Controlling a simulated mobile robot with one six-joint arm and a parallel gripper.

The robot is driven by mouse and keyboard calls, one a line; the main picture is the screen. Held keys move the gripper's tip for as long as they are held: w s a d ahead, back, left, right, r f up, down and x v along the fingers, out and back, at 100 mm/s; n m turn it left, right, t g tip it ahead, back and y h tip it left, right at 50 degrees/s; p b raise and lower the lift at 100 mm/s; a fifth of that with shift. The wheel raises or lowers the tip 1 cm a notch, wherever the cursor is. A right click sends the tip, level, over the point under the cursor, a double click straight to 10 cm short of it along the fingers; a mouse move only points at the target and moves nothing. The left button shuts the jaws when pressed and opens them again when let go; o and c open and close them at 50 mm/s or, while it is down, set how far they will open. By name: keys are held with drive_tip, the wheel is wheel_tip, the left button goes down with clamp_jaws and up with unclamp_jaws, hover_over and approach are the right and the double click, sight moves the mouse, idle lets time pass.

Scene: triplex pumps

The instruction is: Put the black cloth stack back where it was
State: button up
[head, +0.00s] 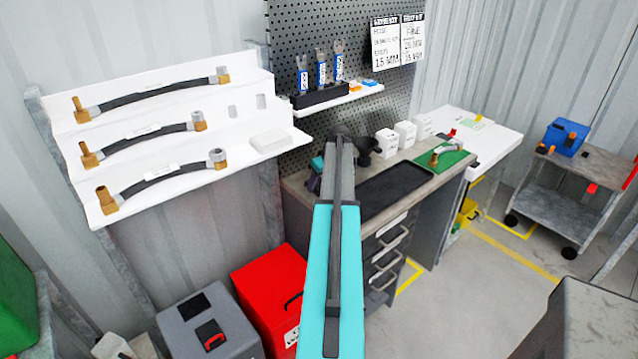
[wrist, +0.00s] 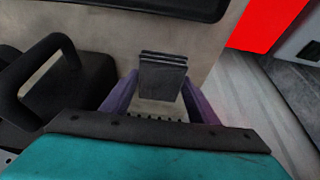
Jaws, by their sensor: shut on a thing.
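The black cloth stack (wrist: 163,76) shows in the wrist view as a small dark layered block between the two purple fingers of my gripper (wrist: 162,100). The gripper is shut on it, and the stack stands up between the fingers. It is over or at the grey workbench top (wrist: 118,42); I cannot tell whether it touches. In the head view my gripper (head: 315,178) is at the near left end of the workbench, mostly behind my arm. The stack cannot be made out there.
A black fixture with a handle (wrist: 75,90) is close left of my gripper in the wrist view. A black tray (head: 395,188) lies on the bench, with white boxes (head: 386,143) behind it. A red case (head: 272,290) stands on the floor below. A pegboard (head: 350,60) rises behind.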

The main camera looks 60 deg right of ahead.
drive_tip(key=o, duration=1)
drive_tip(key=shift+r, duration=0.2)
drive_tip(key=shift+b+v, duration=1.15)
drive_tip(key=shift+v, duration=4.8)
